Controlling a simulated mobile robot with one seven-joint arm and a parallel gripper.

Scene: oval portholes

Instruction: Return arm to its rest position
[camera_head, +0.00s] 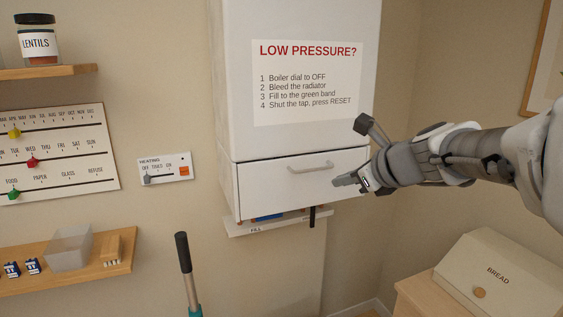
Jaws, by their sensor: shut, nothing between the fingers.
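My gripper (347,181) is at the end of my arm, which reaches in from the right edge. It is shut and empty. It appears in front of the lower right part of the white boiler's drawer-like panel (265,183), to the right of and a little below that panel's handle (311,167). I cannot tell whether the fingertips touch the panel. The arm is stretched out across the right half of the view.
A bread box (463,290) stands on a wooden cabinet at lower right, below my arm. A black lever (312,216) hangs under the boiler (300,60). A dark-handled pole (183,252) stands at front. Shelves, a calendar board (75,152) and a heating switch (164,169) are left.

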